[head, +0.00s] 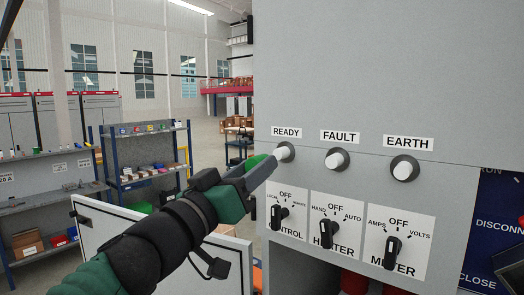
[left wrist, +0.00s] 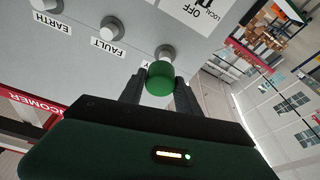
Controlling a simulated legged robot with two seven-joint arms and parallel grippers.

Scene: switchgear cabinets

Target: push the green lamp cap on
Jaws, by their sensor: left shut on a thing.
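My left gripper (head: 266,168) is shut on the green lamp cap (left wrist: 160,82), which sits between its two fingertips. A green edge of the cap (head: 257,161) shows above the fingers in the head view. The cap is right by the bare white lamp (head: 285,152) under the READY label. In the left wrist view this lamp (left wrist: 166,52) shows just beyond the cap, partly covered by it. I cannot tell whether cap and lamp touch. The FAULT lamp (head: 336,159) and EARTH lamp (head: 404,169) are also white and bare. My right gripper is out of view.
Below the lamps are three black rotary switches: control (head: 279,214), heater (head: 328,230) and meter (head: 391,251). A blue panel (head: 495,235) is at the far right. Shelves (head: 147,165) with small parts stand well back on the left. The cabinet face above the lamps is clear.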

